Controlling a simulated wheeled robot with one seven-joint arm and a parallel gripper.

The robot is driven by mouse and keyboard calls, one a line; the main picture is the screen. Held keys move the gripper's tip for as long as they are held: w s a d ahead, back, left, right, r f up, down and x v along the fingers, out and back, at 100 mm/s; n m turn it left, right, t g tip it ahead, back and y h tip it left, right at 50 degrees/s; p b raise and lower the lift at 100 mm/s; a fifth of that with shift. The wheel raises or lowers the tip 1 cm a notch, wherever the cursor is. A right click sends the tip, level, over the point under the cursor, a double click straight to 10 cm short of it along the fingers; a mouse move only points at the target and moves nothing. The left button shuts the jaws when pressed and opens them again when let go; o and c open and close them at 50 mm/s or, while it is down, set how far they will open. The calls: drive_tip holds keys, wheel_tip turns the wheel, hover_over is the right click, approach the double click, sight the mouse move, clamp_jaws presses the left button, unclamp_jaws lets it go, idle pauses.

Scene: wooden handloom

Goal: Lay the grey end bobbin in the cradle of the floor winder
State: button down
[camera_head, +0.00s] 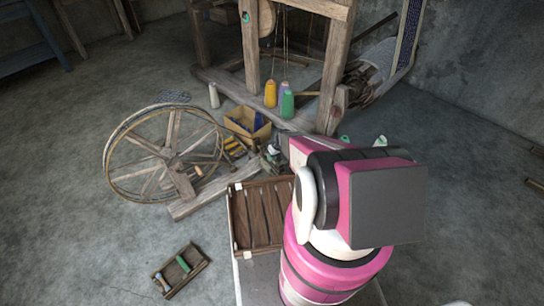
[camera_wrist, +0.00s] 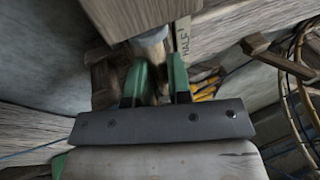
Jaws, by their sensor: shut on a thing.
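The floor winder (camera_head: 165,157) stands left of centre in the head view, a large spoked wooden wheel on a plank base. Part of its wheel rim shows at the right edge of the wrist view (camera_wrist: 301,105). My gripper (camera_head: 272,152) is by the right end of that base, partly hidden by my arm. In the wrist view its green fingers (camera_wrist: 158,82) are shut on a small piece, with the grey bobbin (camera_wrist: 151,40) showing just beyond them, close to wooden blocks. The bobbin is mostly hidden by the fingers. The cradle cannot be made out clearly.
A slatted wooden crate (camera_head: 257,218) stands below my gripper. A small tray (camera_head: 181,271) with bobbins lies on the floor at lower left. A cardboard box (camera_head: 247,127), yellow (camera_head: 270,94) and green (camera_head: 287,104) cones and the loom (camera_head: 333,65) stand behind.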

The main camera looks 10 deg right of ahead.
drive_tip(key=c, duration=1)
unclamp_jaws()
drive_tip(key=shift+o, duration=0.2)
drive_tip(key=v, duration=1)
drive_tip(key=shift+r, duration=0.35)
drive_tip(key=shift+d, duration=0.1)
